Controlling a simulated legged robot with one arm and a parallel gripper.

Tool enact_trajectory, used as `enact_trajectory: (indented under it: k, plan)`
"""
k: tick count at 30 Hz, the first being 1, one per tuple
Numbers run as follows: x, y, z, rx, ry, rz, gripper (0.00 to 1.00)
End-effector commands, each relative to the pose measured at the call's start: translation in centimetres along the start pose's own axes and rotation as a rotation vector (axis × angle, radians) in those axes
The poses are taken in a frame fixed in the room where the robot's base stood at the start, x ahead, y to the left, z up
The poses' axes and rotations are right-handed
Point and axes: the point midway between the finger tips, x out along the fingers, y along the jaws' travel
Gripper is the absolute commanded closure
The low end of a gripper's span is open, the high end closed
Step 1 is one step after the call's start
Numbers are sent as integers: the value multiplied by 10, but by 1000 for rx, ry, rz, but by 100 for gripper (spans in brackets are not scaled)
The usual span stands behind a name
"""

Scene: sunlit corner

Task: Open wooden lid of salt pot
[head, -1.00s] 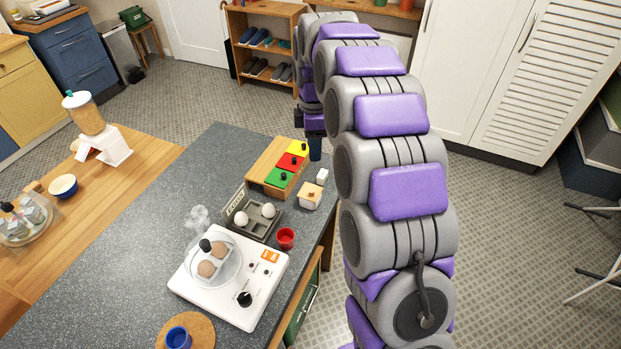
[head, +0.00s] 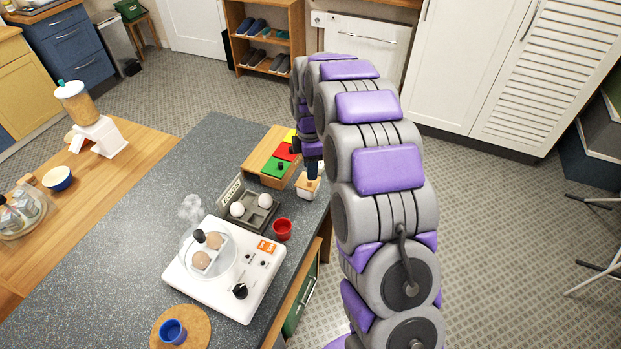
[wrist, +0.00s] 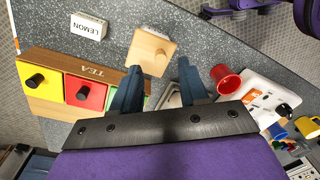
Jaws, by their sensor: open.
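The salt pot (head: 305,192) is a small white square pot with a wooden lid, near the counter's right edge. In the wrist view its square wooden lid (wrist: 147,50) with a small knob (wrist: 160,57) is seen from above, and the lid looks closed. My gripper (head: 312,172) is over the pot in the head view and partly hides its lid. In the wrist view my gripper (wrist: 160,76) is open, its two dark blue fingers apart with nothing between them. The lid lies just beyond the fingertips, nearer the left finger. I cannot tell the exact height gap.
A wooden tea box (head: 259,158) with yellow, red and green lids stands beside the pot. A white lemon box (wrist: 89,29) is close by. A grey egg tray (head: 247,216), a red cup (head: 282,230) and a white egg cooker (head: 225,285) stand nearer. Bare counter lies left.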

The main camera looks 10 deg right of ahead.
Motion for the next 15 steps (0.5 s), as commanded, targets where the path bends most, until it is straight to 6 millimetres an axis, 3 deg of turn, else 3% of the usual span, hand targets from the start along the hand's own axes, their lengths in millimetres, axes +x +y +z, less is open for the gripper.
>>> enact_trajectory:
  k: [6, 15]
  plan:
    - [33, 0, -1, 0, 0, 1, 56]
    - [46, 1, 1, 0, 2, 5, 56]
